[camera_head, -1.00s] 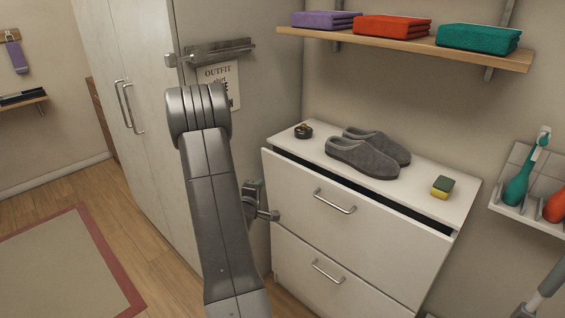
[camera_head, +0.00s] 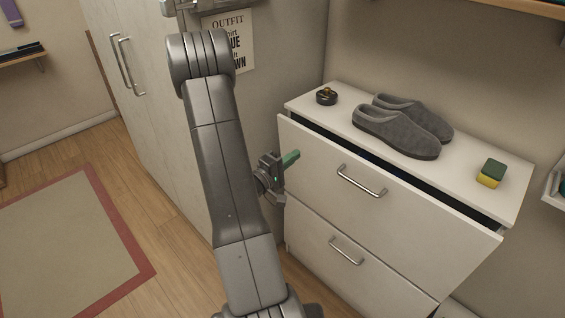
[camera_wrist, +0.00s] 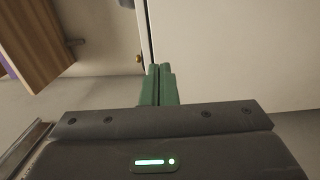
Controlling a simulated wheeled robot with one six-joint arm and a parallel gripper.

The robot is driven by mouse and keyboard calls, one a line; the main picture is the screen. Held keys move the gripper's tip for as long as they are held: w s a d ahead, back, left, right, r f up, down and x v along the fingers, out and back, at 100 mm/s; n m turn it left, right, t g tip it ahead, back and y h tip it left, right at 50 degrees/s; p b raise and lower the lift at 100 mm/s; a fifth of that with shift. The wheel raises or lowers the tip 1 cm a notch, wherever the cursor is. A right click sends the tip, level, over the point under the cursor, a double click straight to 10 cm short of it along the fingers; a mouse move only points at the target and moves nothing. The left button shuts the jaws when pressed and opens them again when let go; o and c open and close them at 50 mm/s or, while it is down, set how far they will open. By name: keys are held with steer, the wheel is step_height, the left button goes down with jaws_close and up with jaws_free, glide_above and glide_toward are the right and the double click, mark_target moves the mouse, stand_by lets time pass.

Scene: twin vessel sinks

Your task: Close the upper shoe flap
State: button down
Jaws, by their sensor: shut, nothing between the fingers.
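The upper shoe flap (camera_head: 345,210) is the white top front of the shoe cabinet, with a metal bar handle (camera_head: 361,181). It is tilted outward at the top, and a dark gap shows between its upper edge and the cabinet top (camera_head: 464,163). My gripper (camera_head: 293,157) is shut and empty, to the left of the flap near its upper left side. Its green fingertips point toward the cabinet in the head view; I cannot tell whether they touch it. In the wrist view the shut green fingers (camera_wrist: 158,84) stand before pale panels with a narrow dark seam.
The lower flap (camera_head: 330,254) looks shut. Grey slippers (camera_head: 402,125), a small dark round dish (camera_head: 326,96) and a green-yellow sponge (camera_head: 490,173) stand on the cabinet top. A tall pale wardrobe (camera_head: 160,130) is at the left. A rug (camera_head: 70,240) lies on the floor.

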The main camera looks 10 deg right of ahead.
mark_target(316, 137)
steer(key=p+x, duration=0.1)
steer(key=x, duration=0.6)
steer(key=shift+w+d, duration=0.15)
steer(key=shift+d, duration=0.05)
steer(key=x, duration=0.4)
steer(key=shift+w+d+r, duration=0.1)
steer(key=shift+w+r, duration=0.05)
steer(key=shift+r, duration=0.25)
